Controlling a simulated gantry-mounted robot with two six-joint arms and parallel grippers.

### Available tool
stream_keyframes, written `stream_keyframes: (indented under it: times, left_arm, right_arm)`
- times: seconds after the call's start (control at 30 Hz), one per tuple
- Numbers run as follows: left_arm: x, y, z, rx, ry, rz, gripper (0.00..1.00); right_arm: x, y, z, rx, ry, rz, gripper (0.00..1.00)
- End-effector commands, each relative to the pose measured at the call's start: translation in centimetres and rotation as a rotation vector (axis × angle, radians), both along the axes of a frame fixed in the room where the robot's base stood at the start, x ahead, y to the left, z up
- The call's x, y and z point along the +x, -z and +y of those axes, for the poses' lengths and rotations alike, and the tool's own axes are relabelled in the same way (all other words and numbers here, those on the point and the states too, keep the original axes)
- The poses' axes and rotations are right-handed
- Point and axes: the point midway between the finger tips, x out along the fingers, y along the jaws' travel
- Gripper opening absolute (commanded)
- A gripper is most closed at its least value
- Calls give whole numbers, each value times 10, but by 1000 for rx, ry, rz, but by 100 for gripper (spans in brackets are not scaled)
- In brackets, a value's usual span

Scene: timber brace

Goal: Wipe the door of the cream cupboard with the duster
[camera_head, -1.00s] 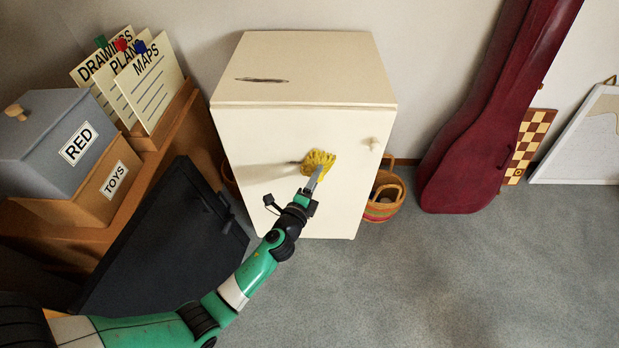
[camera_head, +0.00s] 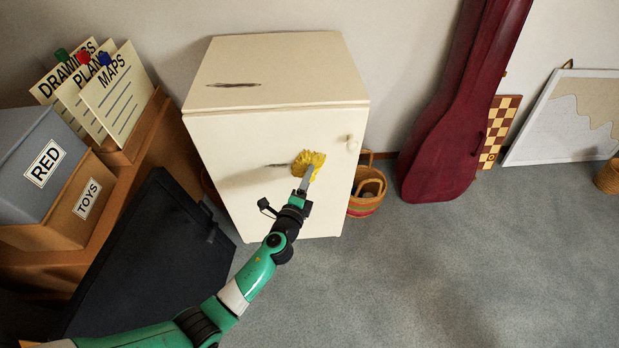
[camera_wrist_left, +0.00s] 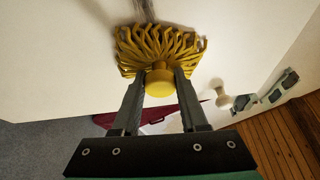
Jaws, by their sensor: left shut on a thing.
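The cream cupboard (camera_head: 290,205) stands against the wall, its door facing me, with a round knob (camera_head: 352,144) at the door's upper right. The yellow duster (camera_head: 308,160) is at the middle of the door and appears to touch it. A dark smear (camera_head: 277,165) lies on the door just left of the duster. My left gripper (camera_head: 304,185) is shut on the duster's round yellow handle (camera_wrist_left: 160,82), with the strands fanned out beyond the fingertips in the left wrist view. The door surface behind the duster is hidden. My right gripper is not in view.
A dark mark (camera_head: 234,85) is on the cupboard's top. A woven basket (camera_head: 362,205) stands right of the cupboard, near a dark red instrument case (camera_head: 440,160). A black panel (camera_head: 150,260) leans at the left by a box marked RED (camera_head: 30,150). Grey floor is clear at right.

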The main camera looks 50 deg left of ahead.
Motion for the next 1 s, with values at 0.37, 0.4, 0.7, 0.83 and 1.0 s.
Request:
stream_keyframes:
  times: [0.37,0.4,0.7,0.83,1.0]
  left_arm:
    - [-26,-1,21,1,-9,-1,0]
    - [-26,-1,21,1,-9,-1,0]
    - [-42,-2,32,1,-11,1,0]
    - [-53,-2,39,0,-11,1,0]
    - [-57,-1,41,0,-9,0,0]
  right_arm:
    - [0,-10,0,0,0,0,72]
    - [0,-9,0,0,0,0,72]
    - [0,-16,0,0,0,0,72]
    - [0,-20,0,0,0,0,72]
    - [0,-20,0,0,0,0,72]
